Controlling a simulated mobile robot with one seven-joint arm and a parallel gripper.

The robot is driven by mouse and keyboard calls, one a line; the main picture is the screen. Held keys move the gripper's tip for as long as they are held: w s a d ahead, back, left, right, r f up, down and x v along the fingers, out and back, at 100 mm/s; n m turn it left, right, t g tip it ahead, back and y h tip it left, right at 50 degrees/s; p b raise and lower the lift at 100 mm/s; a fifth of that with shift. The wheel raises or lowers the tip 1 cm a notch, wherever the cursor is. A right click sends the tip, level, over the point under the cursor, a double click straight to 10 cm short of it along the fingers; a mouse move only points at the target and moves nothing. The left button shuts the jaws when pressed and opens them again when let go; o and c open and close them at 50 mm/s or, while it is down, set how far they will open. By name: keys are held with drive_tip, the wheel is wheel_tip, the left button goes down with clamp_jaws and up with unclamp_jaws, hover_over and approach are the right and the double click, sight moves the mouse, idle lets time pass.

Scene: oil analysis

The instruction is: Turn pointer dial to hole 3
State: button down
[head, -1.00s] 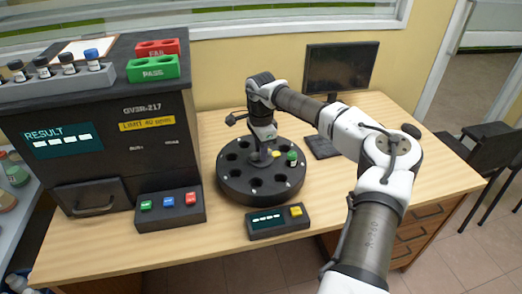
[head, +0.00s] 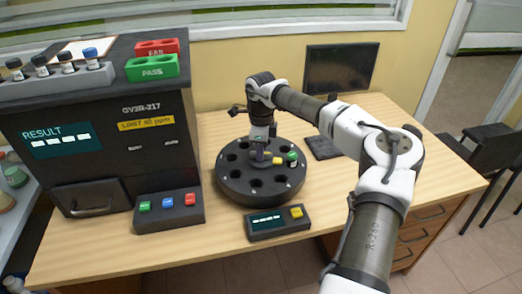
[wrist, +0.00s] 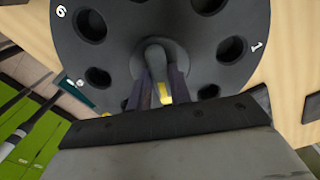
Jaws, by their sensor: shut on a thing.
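The black round dial plate (head: 238,187) lies on the desk with a ring of dark holes around it. Its grey raised pointer (wrist: 158,52) stands at the centre and has a yellow tip (head: 278,161). My gripper (wrist: 161,82) comes down from above, with a finger on each side of the pointer, shut on it. In the wrist view the yellow tip (wrist: 165,92) shows between the fingers. Numbers 6 and 1 are readable on the plate there; I cannot make out a 3.
A small display box (head: 278,223) with a yellow button stands just in front of the plate. The large black analyser (head: 100,130) and its button panel (head: 170,206) are to the left. A monitor (head: 342,70) and keyboard (head: 323,147) are behind right.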

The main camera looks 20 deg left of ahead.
idle(0.3)
drive_tip(key=c, duration=1.3)
unclamp_jaws()
wheel_tip(320, 180, up, 14)
drive_tip(key=shift+f+b, duration=0.1)
drive_tip(key=shift+b, duration=0.75)
